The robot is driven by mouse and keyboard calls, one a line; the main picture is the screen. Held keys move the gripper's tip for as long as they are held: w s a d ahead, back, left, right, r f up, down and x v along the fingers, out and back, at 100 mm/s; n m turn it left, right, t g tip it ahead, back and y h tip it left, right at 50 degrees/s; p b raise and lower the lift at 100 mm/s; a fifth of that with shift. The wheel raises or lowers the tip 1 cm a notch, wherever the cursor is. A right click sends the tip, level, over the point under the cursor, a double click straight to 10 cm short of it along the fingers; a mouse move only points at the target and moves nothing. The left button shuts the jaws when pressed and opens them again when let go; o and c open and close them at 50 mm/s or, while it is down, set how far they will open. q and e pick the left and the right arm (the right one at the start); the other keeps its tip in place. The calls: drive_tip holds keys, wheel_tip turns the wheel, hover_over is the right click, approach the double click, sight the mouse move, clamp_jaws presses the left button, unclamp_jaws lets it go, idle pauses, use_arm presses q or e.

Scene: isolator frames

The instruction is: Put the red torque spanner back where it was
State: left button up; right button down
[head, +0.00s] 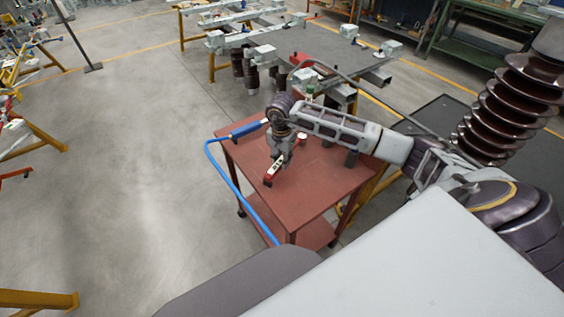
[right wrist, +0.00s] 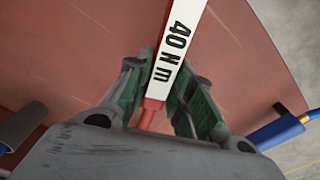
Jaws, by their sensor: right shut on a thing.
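The torque spanner has a white body marked "40 N m" in the right wrist view (right wrist: 183,38), with red parts at its ends. In the head view the red spanner (head: 269,181) is over the red table (head: 305,190). My right gripper (head: 280,160) points down and is shut on the spanner; its green-padded fingers in the right wrist view (right wrist: 160,88) lie on both sides of the spanner. I cannot tell whether the spanner touches the table top. The gripper hides part of it. My left gripper is not in view.
A blue tool with a hose (head: 248,129) lies at the table's left back edge. A ribbed insulator column (head: 510,110) rises at right. The table's front is clear.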

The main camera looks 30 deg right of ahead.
drive_tip(key=shift+f, duration=0.7)
drive_tip(key=shift+f, duration=0.1)
drive_tip(key=c, duration=1.3)
unclamp_jaws()
drive_tip(key=shift+o, duration=0.2)
wheel_tip(320, 180, up, 12)
drive_tip(key=shift+b, duration=0.4)
drive_tip(key=shift+s+a, duration=0.1)
